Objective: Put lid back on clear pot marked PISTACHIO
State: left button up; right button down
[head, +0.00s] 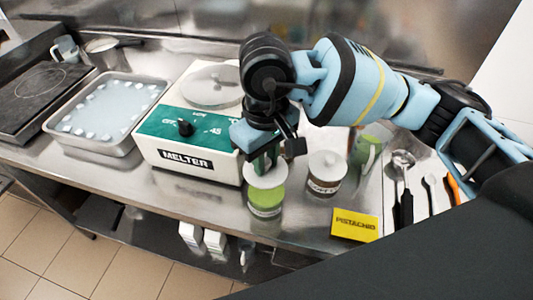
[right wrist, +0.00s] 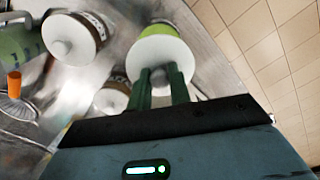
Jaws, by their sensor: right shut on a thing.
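My right gripper (head: 268,160) reaches down from above and is shut on the knob of a white round lid (head: 266,175). The lid is level, right over a clear pot with green contents (head: 265,201) near the counter's front edge. I cannot tell whether the lid touches the rim. In the right wrist view the gripper's green fingers (right wrist: 165,76) close on the knob, and the white lid (right wrist: 140,62) covers much of the green pot (right wrist: 160,31). I can read no marking on this pot. My left gripper is not in view.
A brown-banded pot with a white lid (head: 326,172) stands close to the right, with a green jug (head: 367,150) behind it. A yellow PISTACHIO card (head: 355,225) lies at front right. The white melter (head: 190,150) stands left. Utensils (head: 404,185) lie at right.

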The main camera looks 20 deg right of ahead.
jog(key=shift+s+f+b, duration=0.1)
jog(key=shift+f+b, duration=0.3)
jog(key=shift+f, duration=1.45)
jog(key=shift+f+b, duration=0.6)
jog(key=shift+f, duration=0.4)
pick_arm(q)
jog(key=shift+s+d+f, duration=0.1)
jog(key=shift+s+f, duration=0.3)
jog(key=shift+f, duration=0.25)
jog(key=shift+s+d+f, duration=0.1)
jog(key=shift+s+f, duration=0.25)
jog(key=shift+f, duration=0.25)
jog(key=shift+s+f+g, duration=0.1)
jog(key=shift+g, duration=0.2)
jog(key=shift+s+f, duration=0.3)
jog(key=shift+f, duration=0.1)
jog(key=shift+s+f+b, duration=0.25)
jog(key=shift+b, duration=0.15)
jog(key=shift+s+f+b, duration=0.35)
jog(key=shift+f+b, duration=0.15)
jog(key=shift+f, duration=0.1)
pick_arm(e)
jog(key=shift+f, duration=0.15)
